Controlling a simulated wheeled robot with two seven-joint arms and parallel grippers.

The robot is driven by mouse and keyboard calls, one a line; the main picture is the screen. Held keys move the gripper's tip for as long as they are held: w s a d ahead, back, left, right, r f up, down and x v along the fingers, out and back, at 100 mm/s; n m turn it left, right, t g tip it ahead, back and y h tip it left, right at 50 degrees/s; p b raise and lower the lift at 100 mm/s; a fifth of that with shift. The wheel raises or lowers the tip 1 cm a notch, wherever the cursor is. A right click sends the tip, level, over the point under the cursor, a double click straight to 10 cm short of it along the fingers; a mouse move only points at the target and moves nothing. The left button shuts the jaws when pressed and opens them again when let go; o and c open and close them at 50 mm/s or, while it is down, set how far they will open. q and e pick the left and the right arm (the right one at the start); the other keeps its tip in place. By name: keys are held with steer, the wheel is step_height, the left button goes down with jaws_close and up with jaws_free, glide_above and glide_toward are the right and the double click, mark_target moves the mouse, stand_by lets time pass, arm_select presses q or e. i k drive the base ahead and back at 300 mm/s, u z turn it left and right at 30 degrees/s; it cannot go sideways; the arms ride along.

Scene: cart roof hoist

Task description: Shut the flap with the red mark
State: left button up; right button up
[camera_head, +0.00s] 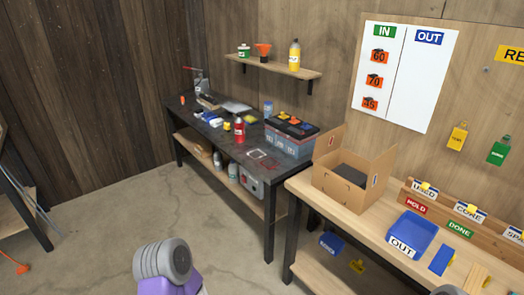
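An open cardboard box (336,190) stands on the light wooden bench at the right. One flap (328,143) stands up at its far left side. Another flap (382,163) stands up at its right side and bears a small pale label with what may be a reddish mark; it is too small to be sure. Something dark grey (352,174) lies inside the box. Neither of my grippers is in view. A grey and purple part of my arm shows at the bottom, well left of the box.
A blue OUT tray (410,234) sits right of the box, in front of a wooden rack with labels (460,229). A dark workbench (225,150) with a toolbox (290,138) and a red bottle (239,131) stands to the left. A whiteboard (420,80) hangs behind.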

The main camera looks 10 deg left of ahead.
mark_target(328, 142)
steer(key=z, duration=0.85)
steer(key=i, duration=0.9)
steer(key=u, duration=1.85)
steer(key=i, duration=1)
